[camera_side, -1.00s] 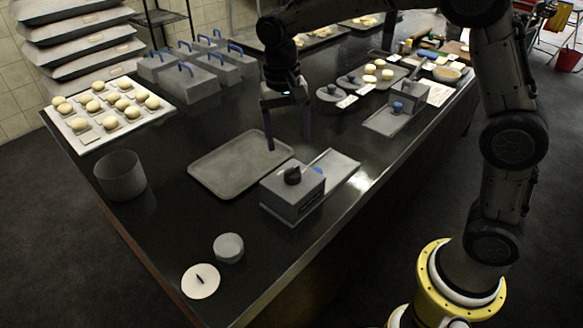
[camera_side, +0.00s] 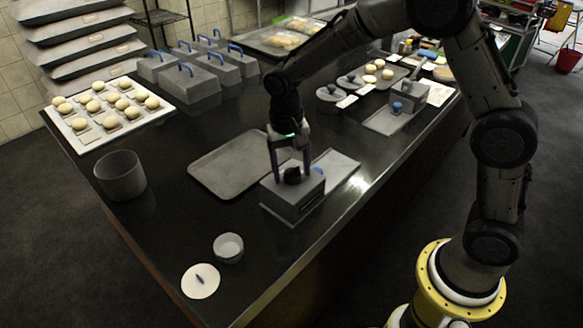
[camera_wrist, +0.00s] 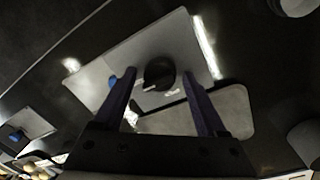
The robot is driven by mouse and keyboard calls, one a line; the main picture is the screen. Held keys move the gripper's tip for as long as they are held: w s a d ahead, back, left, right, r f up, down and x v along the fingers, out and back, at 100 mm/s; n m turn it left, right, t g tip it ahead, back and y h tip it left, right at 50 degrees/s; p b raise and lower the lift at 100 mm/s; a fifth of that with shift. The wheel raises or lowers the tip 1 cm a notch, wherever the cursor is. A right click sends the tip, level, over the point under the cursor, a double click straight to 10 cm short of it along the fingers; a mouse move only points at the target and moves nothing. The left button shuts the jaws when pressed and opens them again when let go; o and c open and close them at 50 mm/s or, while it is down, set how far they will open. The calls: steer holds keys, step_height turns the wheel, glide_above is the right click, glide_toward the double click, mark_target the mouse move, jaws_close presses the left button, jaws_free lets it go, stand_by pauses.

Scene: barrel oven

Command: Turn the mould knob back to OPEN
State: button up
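The mould knob (camera_side: 291,175) is a black round knob on top of a grey box-shaped mould (camera_side: 291,206) near the front edge of the counter. In the wrist view the knob (camera_wrist: 159,73) shows a pale pointer line, with a small pale label beside it that is too small to read. My gripper (camera_side: 291,176) is above the mould, fingers pointing down on either side of the knob. In the wrist view my gripper (camera_wrist: 160,82) is open, with gaps between both fingers and the knob.
A grey tray (camera_side: 215,180) lies behind the mould on the left. A second mould with a blue knob (camera_side: 397,106) stands further back right. A grey pot (camera_side: 120,176), a small cup (camera_side: 228,248) and a white disc (camera_side: 200,281) stand at left and front. The black counter between them is clear.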

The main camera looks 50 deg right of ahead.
jaws_close()
steer(key=shift+n, duration=0.4)
steer(key=n, duration=0.3)
steer(key=shift+a+n, duration=0.1)
steer(key=shift+n, duration=0.2)
steer(key=n, duration=0.4)
steer(key=shift+n+t, duration=0.3)
steer(key=n, duration=0.4)
steer(key=shift+s, duration=0.1)
steer(key=shift+r+n, duration=0.1)
steer(key=shift+n, duration=2.4)
steer(key=shift+o, duration=1.1)
jaws_free()
